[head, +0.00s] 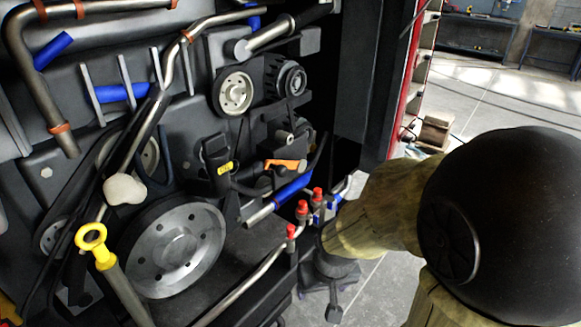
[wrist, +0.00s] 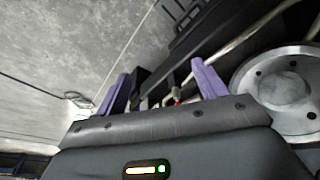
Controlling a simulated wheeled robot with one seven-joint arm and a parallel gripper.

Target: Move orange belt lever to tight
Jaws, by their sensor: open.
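The orange belt lever (head: 285,164) shows in the head view on the engine front, right of the yellow-tagged black part and below the small pulleys. I cannot make it out in the wrist view. My gripper (wrist: 163,78) shows in the wrist view with its two purple fingers spread wide and nothing held between them. In the head view my arm comes in from the right and its dark end lies low, right of the red-capped fittings and apart from the lever. Its fingertips are not clear there.
A large grey pulley (head: 178,248) sits low on the engine; it also shows in the wrist view (wrist: 285,90). Red-capped fittings (head: 303,208) and a blue hose (head: 293,187) lie below the lever. A yellow dipstick ring (head: 91,237) stands at left. Open floor lies right.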

